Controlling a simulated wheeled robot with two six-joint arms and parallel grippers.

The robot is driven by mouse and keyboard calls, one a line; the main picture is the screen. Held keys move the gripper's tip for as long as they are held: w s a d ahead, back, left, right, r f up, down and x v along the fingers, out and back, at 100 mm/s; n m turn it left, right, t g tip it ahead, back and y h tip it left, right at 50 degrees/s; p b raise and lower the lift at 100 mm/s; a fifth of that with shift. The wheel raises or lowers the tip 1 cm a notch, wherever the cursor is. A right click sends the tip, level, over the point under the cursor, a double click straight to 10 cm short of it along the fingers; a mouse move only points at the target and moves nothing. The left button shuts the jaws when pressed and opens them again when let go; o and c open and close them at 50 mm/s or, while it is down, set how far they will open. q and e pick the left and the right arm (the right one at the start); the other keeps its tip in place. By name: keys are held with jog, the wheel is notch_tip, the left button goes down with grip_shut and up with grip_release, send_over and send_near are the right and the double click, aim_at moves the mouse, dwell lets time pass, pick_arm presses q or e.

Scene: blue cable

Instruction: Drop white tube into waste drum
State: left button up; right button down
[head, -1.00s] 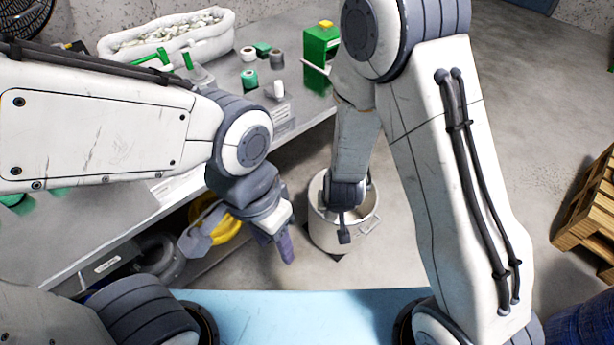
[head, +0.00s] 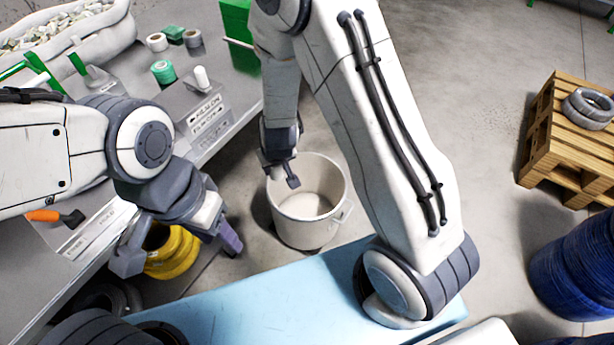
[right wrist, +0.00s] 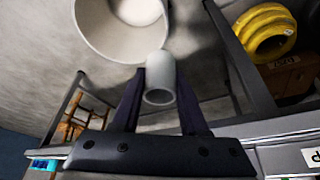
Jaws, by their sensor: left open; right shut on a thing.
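The waste drum (head: 303,232) is a white, open-topped round bin on the floor, right of the bench. It also shows at the top of the right wrist view (right wrist: 106,42). My right gripper (head: 280,178) is at the drum's back-left rim in the head view. In the right wrist view it (right wrist: 160,90) is shut on the white tube (right wrist: 160,72), a short hollow cylinder whose far end overlaps the drum's near rim in the picture. The tube is not clear in the head view. My left gripper (head: 183,246) is open and empty, left of the drum.
A yellow coil (head: 172,257) lies below. A pallet (head: 560,135) and blue drum (head: 575,265) stand right. Floor between is clear.

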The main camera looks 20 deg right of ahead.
jog(key=w+d+f+n+b, duration=0.1)
jog(key=w+d+f+b, duration=0.3)
jog(key=f+b, duration=0.5)
jog(key=w+d+f+b, duration=0.4)
jog(key=d+f+b, duration=0.1)
jog(key=f+b, duration=0.5)
jog(key=w+d+f+n+y+b, duration=0.1)
jog(key=w+d+f+b, duration=0.3)
jog(key=f+b, duration=0.5)
jog(key=b, duration=0.4)
jog(key=shift+w+d+f+n, duration=0.15)
jog(key=shift+w+d+n, duration=0.15)
jog(key=shift+c, duration=1.8)
grip_release()
